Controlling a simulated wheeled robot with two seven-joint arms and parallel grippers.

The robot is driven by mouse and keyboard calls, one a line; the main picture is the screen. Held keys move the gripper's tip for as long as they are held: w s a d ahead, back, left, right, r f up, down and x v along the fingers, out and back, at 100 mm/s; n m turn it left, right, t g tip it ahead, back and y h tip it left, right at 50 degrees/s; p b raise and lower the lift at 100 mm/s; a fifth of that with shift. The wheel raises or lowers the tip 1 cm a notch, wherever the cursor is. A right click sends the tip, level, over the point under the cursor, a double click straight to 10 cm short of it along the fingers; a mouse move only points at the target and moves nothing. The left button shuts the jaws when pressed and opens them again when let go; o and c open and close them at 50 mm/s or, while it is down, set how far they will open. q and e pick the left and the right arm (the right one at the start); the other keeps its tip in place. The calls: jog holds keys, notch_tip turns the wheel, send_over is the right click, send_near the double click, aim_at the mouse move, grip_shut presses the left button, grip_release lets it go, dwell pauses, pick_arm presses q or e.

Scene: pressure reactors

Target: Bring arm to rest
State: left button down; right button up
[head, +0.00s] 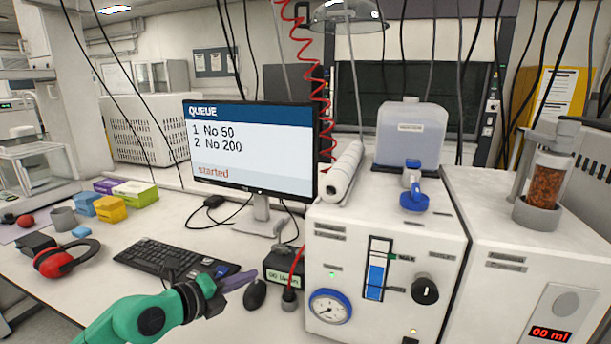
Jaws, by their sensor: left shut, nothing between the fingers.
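My left arm is green and comes in from the lower left. My left gripper (238,281) is shut and empty, with its dark purple fingers pointing right. It is over the desk in front of the keyboard's right end, just left of the black mouse (255,294). I cannot tell whether it touches the desk. My right arm and gripper are not in view.
A monitor (250,150) reads "QUEUE", "1 No 50", "2 No 200", "started". A keyboard (165,258) and red ear muffs (66,262) lie on the desk. A white reactor unit (350,255) with a gauge (329,306) stands right of the gripper.

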pick_arm(q)
jog(key=s+d+r+n+t+h, duration=0.25)
jog(key=r+n+t, duration=0.25)
jog(key=r, duration=0.3)
jog(key=a+r+n+t+y, duration=0.1)
jog(key=a+n+t+y, duration=0.3)
jog(key=n, duration=0.3)
jog(key=s+a+f+n+g+y, duration=0.35)
jog(key=a+f+n+y, duration=0.2)
jog(key=f+n, duration=0.2)
jog(key=s+a+f+n+g+y, duration=0.3)
jog(key=a+f+n+g+y, duration=0.15)
jog(key=a+f+n, duration=0.3)
jog(key=s+d+f+g+h, duration=0.4)
jog(key=s+f+g, duration=0.5)
jog(key=s+f, duration=0.75)
notch_tip(320, 180, down, 21)
jog(key=s+g, duration=0.1)
jog(key=s, duration=0.1)
jog(key=s+a+f+g+y, duration=0.1)
jog(key=s+a+f, duration=0.1)
jog(key=s+f, duration=1.3)
jog(key=shift+s+a+f+g, duration=0.2)
jog(key=shift+s+g, duration=0.1)
jog(key=shift+s, duration=0.95)
